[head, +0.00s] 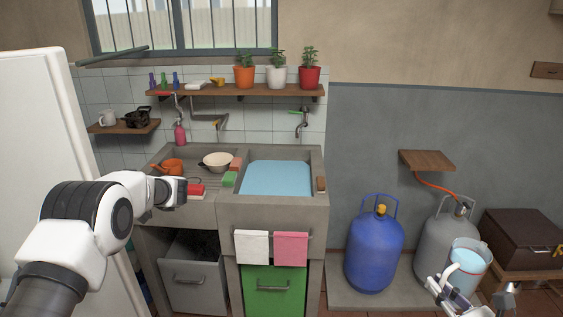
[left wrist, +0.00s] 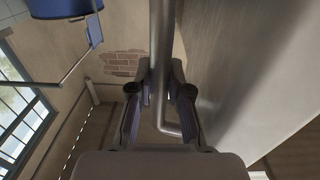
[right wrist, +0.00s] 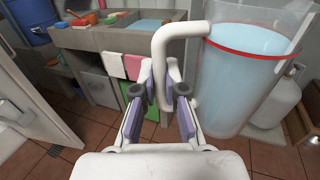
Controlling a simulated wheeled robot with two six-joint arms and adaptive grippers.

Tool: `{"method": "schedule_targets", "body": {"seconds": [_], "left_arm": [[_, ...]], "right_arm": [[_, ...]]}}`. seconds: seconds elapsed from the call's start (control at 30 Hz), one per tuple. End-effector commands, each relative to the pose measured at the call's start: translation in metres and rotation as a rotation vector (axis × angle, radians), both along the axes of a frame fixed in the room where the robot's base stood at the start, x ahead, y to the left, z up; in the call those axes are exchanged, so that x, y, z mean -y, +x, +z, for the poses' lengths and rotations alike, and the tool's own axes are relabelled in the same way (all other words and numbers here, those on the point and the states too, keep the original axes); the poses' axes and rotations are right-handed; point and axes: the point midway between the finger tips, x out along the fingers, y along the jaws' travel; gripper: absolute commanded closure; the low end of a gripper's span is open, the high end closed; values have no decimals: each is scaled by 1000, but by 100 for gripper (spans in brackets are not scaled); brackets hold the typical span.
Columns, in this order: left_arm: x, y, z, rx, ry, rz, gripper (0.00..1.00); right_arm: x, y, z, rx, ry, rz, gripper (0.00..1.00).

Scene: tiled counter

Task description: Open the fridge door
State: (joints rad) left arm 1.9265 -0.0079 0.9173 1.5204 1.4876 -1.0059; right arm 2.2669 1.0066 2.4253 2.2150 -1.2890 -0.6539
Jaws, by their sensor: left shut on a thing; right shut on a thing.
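The white fridge (head: 35,150) stands at the left edge of the head view. Its grey door surface (left wrist: 250,60) fills the right of the left wrist view, with a vertical metal bar handle (left wrist: 162,35) in front. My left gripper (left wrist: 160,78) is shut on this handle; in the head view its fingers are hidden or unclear. I cannot tell whether the door stands ajar. My right gripper (right wrist: 161,78) is shut on the white handle of a clear jug (right wrist: 245,80) with blue water and a red band. The jug (head: 467,270) also shows low right in the head view.
A concrete sink counter (head: 270,208) stands ahead, with a pink cloth (head: 291,249) and a white cloth (head: 252,247) on its front. A blue gas bottle (head: 374,245) and a grey one (head: 441,235) stand to the right. A brown chest (head: 520,238) is at the far right.

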Motion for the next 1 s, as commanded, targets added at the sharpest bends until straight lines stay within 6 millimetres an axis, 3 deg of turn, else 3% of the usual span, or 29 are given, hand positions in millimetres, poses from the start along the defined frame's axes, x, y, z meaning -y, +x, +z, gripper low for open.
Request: {"method": "schedule_targets", "body": {"seconds": [0.57,0.6,0.63,1.0], "left_arm": [[-1,0,-1,-2,-2,0,100],[-1,0,-1,-2,-2,0,69],[-1,0,-1,-2,-2,0,58],[2,0,-1,-1,-1,-1,57]], "right_arm": [[0,0,0,2,0,0,100],[0,0,0,2,0,0,100],[0,0,0,2,0,0,100],[0,0,0,2,0,0,100]]}}
